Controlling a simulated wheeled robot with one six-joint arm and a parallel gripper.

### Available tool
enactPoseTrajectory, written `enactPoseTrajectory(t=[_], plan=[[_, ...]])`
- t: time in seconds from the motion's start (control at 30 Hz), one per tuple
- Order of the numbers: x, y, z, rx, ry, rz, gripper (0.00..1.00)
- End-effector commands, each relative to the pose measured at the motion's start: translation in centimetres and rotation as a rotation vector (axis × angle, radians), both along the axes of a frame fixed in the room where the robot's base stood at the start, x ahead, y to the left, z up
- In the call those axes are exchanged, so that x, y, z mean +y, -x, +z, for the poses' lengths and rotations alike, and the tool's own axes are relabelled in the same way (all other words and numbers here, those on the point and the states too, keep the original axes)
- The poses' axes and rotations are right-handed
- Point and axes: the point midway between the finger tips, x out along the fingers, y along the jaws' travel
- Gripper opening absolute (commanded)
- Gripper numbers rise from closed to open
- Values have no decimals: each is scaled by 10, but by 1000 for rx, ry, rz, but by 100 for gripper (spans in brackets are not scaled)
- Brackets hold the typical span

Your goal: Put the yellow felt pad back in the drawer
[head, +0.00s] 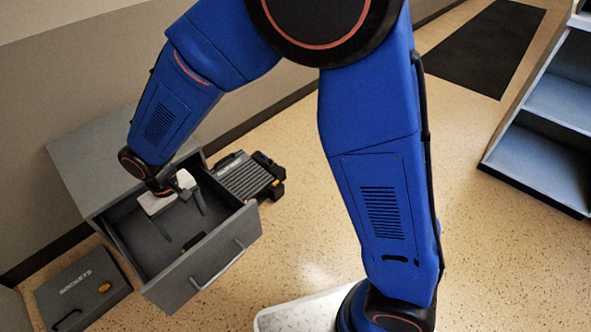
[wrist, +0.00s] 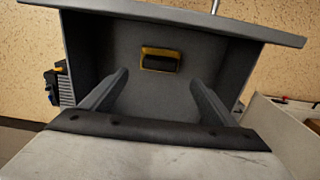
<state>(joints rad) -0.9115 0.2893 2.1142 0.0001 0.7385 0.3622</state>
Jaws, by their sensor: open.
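The grey drawer (head: 215,256) is pulled out of its cabinet (head: 85,160), and its inside (wrist: 105,45) shows in the wrist view. A small block with a yellow edge and a dark face, which looks like the yellow felt pad (wrist: 160,60), lies inside the drawer; in the head view it is a small dark shape (head: 194,240). My gripper (head: 182,223) points down into the drawer. Its two fingers are apart with nothing between them, on either side of the pad in the wrist view (wrist: 160,82). I cannot tell the fingertips' height above the drawer floor.
A dark case marked SOCKETS (head: 82,288) lies on the floor left of the drawer. A blue-grey shelf unit (head: 550,130) stands at the right.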

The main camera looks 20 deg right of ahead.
Motion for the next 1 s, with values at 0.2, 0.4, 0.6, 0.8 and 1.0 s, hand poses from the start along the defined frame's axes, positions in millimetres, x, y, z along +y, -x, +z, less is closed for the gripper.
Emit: enactPoseTrajectory(t=[0.2, 0.4, 0.6, 0.8, 1.0], plan=[[-25, -12, 22, -14, -17, -29, 81], [-92, -31, 71, -52, -54, -97, 81], [-164, -36, 116, -96, -84, -168, 81], [-234, -26, 151, -145, -107, -236, 81], [-298, -5, 178, -199, -124, -306, 81]])
